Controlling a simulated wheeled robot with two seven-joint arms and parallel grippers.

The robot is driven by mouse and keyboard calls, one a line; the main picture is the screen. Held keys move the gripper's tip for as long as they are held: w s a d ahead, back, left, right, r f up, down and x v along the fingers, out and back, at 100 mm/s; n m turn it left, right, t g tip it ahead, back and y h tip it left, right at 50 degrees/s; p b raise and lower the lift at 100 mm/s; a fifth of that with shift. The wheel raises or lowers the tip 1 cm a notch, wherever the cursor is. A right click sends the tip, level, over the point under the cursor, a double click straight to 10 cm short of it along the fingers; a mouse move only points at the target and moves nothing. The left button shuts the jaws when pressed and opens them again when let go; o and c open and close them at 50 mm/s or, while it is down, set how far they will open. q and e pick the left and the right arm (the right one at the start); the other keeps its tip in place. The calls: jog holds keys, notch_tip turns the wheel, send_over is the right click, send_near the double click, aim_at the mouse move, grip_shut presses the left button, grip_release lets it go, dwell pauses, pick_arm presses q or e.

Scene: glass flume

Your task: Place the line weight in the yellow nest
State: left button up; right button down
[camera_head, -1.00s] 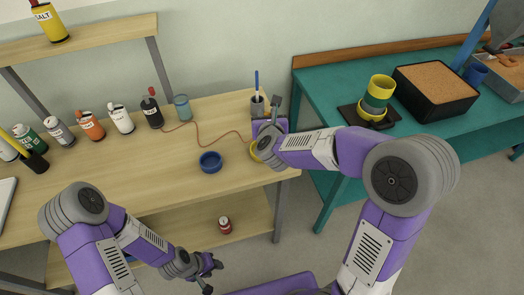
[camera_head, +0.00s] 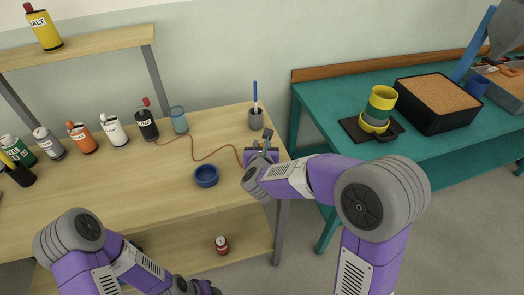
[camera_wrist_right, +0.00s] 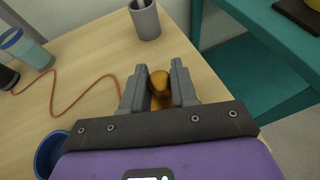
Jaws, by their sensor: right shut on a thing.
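My right gripper (camera_wrist_right: 160,88) is at the right end of the wooden bench, and it also shows in the head view (camera_head: 262,146). It is shut on an orange-brown line weight (camera_wrist_right: 160,80), whose rounded top shows between the fingers. The weight's lower part is hidden by the gripper. A red cord (camera_head: 205,157) runs across the bench towards this gripper. The yellow nest cannot be made out clearly now; the gripper and wrist cover that spot. My left gripper (camera_head: 205,288) is at the bottom edge of the head view, cut off, so its jaws do not show.
A blue ring-shaped dish (camera_head: 207,176) is left of my right gripper. A grey pot (camera_head: 256,119) with a brush stands behind it. A teal cup (camera_head: 178,120) and several bottles line the back. A teal table (camera_head: 340,90) stands to the right. The bench's middle is clear.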

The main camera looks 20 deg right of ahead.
jog(key=shift+f, duration=0.1)
jog(key=shift+f, duration=0.1)
jog(key=c, duration=0.9)
grip_release()
jog(key=shift+o, duration=0.2)
jog(key=shift+s+a+r, duration=0.1)
jog(key=shift+s+r, duration=0.2)
jog(key=shift+r, duration=0.05)
jog(key=p+v, duration=0.2)
jog(key=v, duration=0.9)
jog(key=shift+s, duration=0.25)
